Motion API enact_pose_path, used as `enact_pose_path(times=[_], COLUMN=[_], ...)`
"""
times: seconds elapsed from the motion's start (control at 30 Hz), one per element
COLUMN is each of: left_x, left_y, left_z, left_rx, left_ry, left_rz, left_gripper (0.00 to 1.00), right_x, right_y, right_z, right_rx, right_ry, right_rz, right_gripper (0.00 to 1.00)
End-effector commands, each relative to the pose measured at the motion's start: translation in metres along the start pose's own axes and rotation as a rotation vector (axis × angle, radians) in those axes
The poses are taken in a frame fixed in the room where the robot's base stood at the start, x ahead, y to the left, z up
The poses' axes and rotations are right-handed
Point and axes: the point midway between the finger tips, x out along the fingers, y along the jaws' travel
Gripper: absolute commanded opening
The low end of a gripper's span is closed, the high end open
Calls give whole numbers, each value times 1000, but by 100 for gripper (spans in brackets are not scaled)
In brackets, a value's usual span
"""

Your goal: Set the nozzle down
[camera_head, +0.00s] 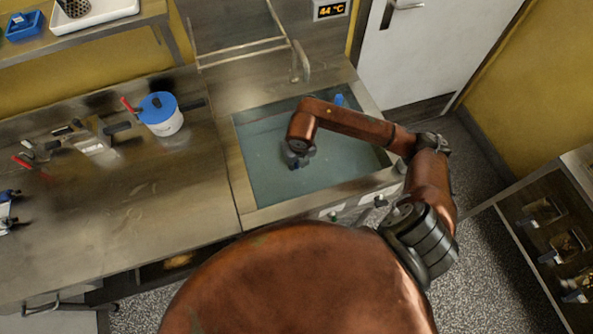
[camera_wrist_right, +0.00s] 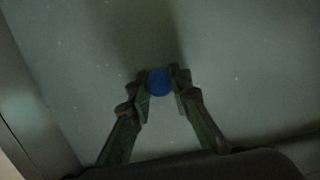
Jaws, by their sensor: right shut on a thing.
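My right gripper (camera_head: 296,162) reaches over the sink basin (camera_head: 262,185), which looks filled with blue-grey water. In the right wrist view its two fingers (camera_wrist_right: 160,88) are closed on a small round blue thing (camera_wrist_right: 160,82), which I take to be the nozzle. Only its rounded blue end shows between the fingertips; the rest is hidden. In the head view the gripper is small and dark, and I cannot tell whether the held thing touches the water. My left gripper is not in view.
Another small blue thing (camera_head: 339,99) is at the basin's far edge, partly behind my arm. A white pot with a blue lid (camera_head: 160,113) and metal tools (camera_head: 95,138) stand on the steel counter (camera_head: 130,215). The counter's front is clear. A rack (camera_head: 548,225) stands at right.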

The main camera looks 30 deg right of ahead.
Motion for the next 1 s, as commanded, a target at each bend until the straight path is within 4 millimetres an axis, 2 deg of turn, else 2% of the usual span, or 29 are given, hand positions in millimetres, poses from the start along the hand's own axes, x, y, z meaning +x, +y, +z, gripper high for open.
enact_pose_path(times=[0.37,0.73,0.77,1.0], left_x=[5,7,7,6], left_y=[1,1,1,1], left_z=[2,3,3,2], left_rx=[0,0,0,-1], left_ry=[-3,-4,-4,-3], left_rz=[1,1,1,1], left_gripper=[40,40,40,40], right_x=[49,54,54,53], right_y=[0,0,0,0], right_z=[-8,-8,-8,-8], right_rx=[0,-1,-1,-1], right_ry=[2,-1,-1,-1], right_rz=[0,0,0,0], right_gripper=[0,0,19,35])
